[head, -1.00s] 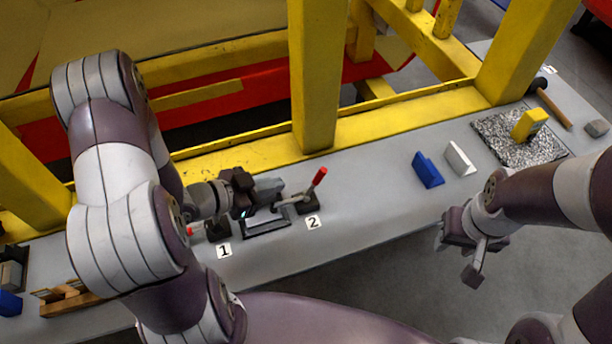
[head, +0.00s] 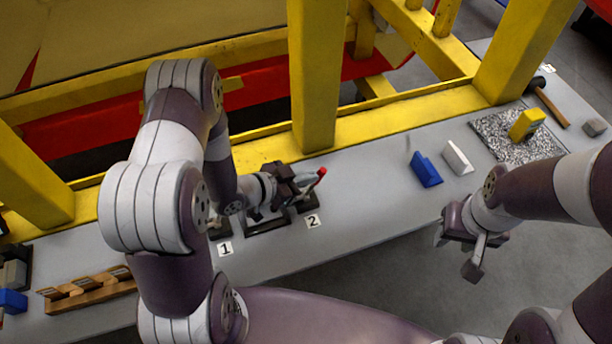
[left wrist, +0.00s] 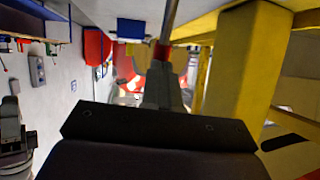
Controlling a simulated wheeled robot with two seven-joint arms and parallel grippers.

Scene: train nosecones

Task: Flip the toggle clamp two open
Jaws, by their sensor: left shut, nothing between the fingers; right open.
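Toggle clamp two (head: 307,206) stands on the grey bench beside the label "2" (head: 312,221). Its red-tipped handle (head: 321,172) points up and to the right. My left gripper (head: 308,183) is shut and empty, right beside the handle on its left; I cannot tell whether they touch. The gripper hides part of the clamp. In the left wrist view, the closed fingers (left wrist: 162,88) point at a red part (left wrist: 161,52) on a metal rod, which looks like the handle. My right gripper (head: 474,256) is open and empty, over the floor in front of the bench.
Toggle clamp one (head: 219,230) is partly hidden by my left arm, by the label "1" (head: 225,248). A yellow post (head: 315,80) rises behind clamp two. A blue block (head: 426,170) and a white block (head: 457,158) lie to the right. The bench between is clear.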

